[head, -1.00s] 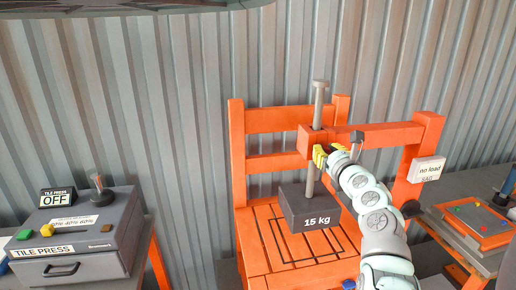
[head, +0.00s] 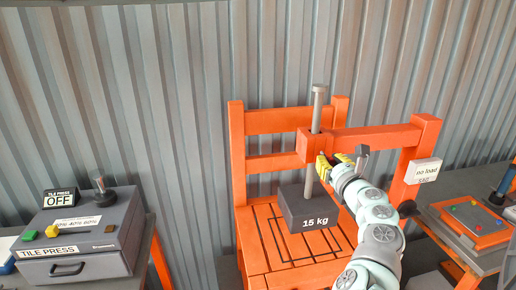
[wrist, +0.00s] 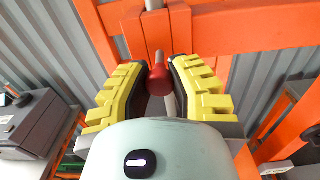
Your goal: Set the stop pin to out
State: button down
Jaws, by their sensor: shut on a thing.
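The stop pin shows as a red knob (wrist: 160,76) in the wrist view, between the pads of my gripper (wrist: 160,88). The yellow fingers are shut on it. How far the pin stands out of the block cannot be told clearly.
A dark 15 kg weight (head: 309,210) is at the rod's lower end, over the orange slatted seat (head: 258,255). A "no load" sign (head: 423,171) hangs at the right post. A tile press (head: 85,240) stands left.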

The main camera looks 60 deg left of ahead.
jog(key=c, duration=0.8)
grip_release()
jog(key=shift+d+r, duration=0.1)
jog(key=shift+o, duration=0.2)
jog(key=v, duration=1.2)
